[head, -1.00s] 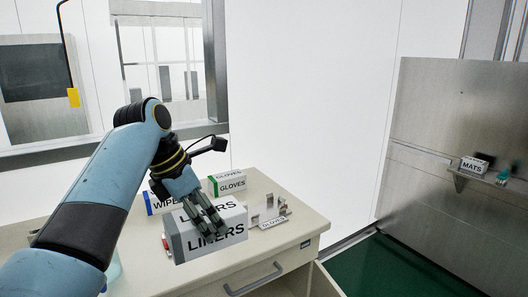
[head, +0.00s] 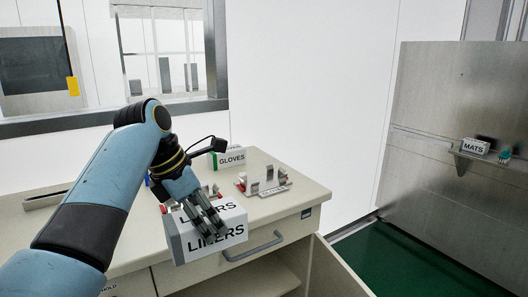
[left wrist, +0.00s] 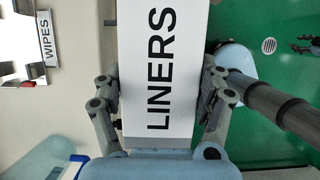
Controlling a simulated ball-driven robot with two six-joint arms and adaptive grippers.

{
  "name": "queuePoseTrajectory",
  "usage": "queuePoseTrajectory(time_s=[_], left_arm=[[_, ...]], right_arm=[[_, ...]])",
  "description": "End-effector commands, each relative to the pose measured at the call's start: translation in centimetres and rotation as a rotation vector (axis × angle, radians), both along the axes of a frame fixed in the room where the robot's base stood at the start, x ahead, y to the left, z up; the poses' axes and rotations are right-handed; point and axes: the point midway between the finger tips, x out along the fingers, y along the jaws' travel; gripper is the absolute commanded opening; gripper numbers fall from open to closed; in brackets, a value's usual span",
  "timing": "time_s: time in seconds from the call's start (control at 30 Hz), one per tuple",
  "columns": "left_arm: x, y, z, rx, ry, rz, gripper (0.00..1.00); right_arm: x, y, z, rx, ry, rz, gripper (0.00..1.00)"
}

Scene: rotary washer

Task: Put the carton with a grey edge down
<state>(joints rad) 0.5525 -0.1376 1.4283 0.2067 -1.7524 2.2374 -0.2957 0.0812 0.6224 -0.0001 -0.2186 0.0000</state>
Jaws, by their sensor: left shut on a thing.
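The white carton labelled LINERS, with a grey edge (head: 175,237), is in my left gripper (head: 208,218). The gripper's fingers come down over it from above in the head view. In the left wrist view the carton (left wrist: 160,62) fills the middle, with a finger on each side and a grey band at its near end. The carton looks held in the air before the counter's front edge, hiding part of the drawer front. Whether it touches anything underneath is not visible.
A cream counter (head: 110,222) carries a green-edged GLOVES carton (head: 231,157) and a metal holder labelled GLOVES (head: 268,187). A WIPES label (left wrist: 47,38) shows in the left wrist view. A MATS carton (head: 475,146) sits on a wall shelf. The cabinet below the drawer is open.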

Motion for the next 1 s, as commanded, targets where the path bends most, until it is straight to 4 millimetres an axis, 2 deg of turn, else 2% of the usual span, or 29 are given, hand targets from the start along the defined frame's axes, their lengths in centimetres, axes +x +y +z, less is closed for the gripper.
queuePoseTrajectory(time_s=[0.03, 0.1, 0.3, 0.4, 0.53, 1.0], left_arm=[[0.0, 0.0, -3.2, 0.0, 0.002, 0.0, 0.28], [-0.1, 0.0, -5.5, 0.0, 0.004, 0.0, 0.28], [-0.2, 0.0, -11.8, 0.0, 0.012, 0.0, 0.28], [-0.2, 0.0, -13.9, 0.0, 0.015, 0.0, 0.28], [-0.2, 0.0, -15.0, 0.0, 0.018, 0.0, 0.28], [-0.2, 0.0, -14.7, -0.001, 0.017, 0.0, 0.28]], right_arm=[[-0.4, 0.0, -3.1, 0.0, 0.006, 0.0, 0.36], [-0.7, 0.0, -5.3, 0.001, 0.011, -0.001, 0.36], [-1.5, 0.1, -11.2, 0.001, 0.025, -0.001, 0.36], [-1.8, 0.2, -13.1, 0.002, 0.029, -0.001, 0.36], [-1.9, 0.3, -14.1, 0.003, 0.031, -0.002, 0.36], [-1.7, 0.3, -13.9, 0.003, 0.027, -0.002, 0.36]])
